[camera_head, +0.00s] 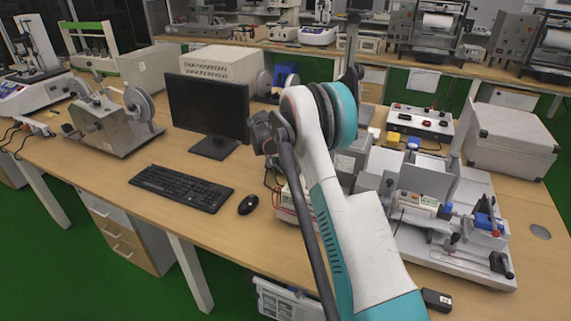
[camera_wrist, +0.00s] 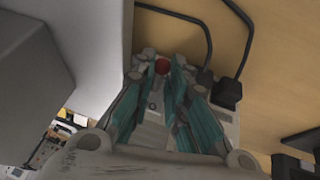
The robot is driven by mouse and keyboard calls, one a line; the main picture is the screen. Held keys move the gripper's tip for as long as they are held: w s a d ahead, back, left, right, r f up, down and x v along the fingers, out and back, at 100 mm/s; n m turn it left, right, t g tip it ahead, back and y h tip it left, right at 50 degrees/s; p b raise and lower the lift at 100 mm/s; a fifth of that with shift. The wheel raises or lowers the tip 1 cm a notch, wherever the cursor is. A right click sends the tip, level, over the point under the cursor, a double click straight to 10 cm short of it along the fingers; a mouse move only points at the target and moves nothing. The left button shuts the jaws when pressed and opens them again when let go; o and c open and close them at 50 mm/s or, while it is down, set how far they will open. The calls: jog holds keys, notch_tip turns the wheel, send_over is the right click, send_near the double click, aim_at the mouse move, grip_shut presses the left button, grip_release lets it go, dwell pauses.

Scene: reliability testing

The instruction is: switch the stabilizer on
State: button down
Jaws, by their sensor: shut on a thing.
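In the wrist view, the teal fingers of my gripper (camera_wrist: 163,72) are close together at their tips. A small red round knob (camera_wrist: 161,66) shows between the fingertips, and my gripper is shut on it. A pale grey unit (camera_wrist: 152,134) lies below the fingers, with black plugs and cables at its side; much of it is hidden. I cannot tell for sure whether it is the stabilizer. In the head view my arm hides my gripper. A pale box with red trim (camera_head: 287,206) is partly covered by my arm there.
A monitor (camera_head: 207,110), keyboard (camera_head: 181,187) and mouse (camera_head: 248,205) stand left of my arm. A grey and white bench device (camera_head: 465,262) and a large pale case (camera_head: 510,135) stand right. In the wrist view, a black plug (camera_wrist: 228,93) sits close beside the right finger.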

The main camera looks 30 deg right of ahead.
jog(key=shift+w+d+r+g+y+p, duration=0.15)
jog(key=shift+r+g+y+p, duration=0.1)
jog(key=shift+g+y+p, duration=0.3)
jog(key=shift+w+d+r+g+y+p, duration=0.1)
jog(key=shift+r+g+y+p, duration=0.2)
jog(key=shift+y, duration=0.35)
jog(key=c, duration=1.7)
grip_release()
jog(key=v, duration=1.2)
jog(key=shift+w+d, duration=0.1)
jog(key=shift+w, duration=0.05)
